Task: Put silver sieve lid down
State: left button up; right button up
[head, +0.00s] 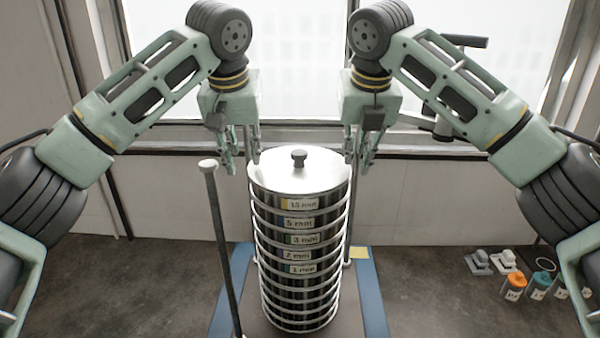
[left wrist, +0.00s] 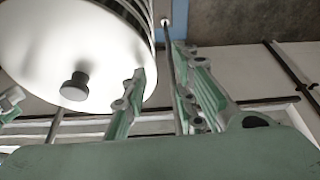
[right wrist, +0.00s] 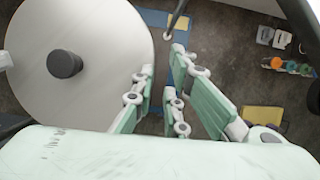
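The silver sieve lid (head: 298,172) is a round flat disc with a dark knob (head: 299,158). It lies level on top of the tall sieve stack (head: 300,250); whether it is fully seated cannot be told. The lid also shows in the left wrist view (left wrist: 75,40) and the right wrist view (right wrist: 95,50). My left gripper (head: 241,165) is open and empty at the lid's left rear edge. My right gripper (head: 358,163) is open and empty at its right rear edge. Neither gripper's fingers close on the lid.
A dark upright rod (head: 218,225) with a pale cap stands left of the stack; another stands behind its right side. The stack is on a blue-edged base (head: 372,300). Orange-capped (head: 514,285) and other small bottles lie on the floor at right, beside grey pieces (head: 480,263).

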jog(key=shift+o, duration=1.1)
pick_arm(q)
jog(key=v, duration=1.2)
pick_arm(e)
jog(key=v, duration=1.2)
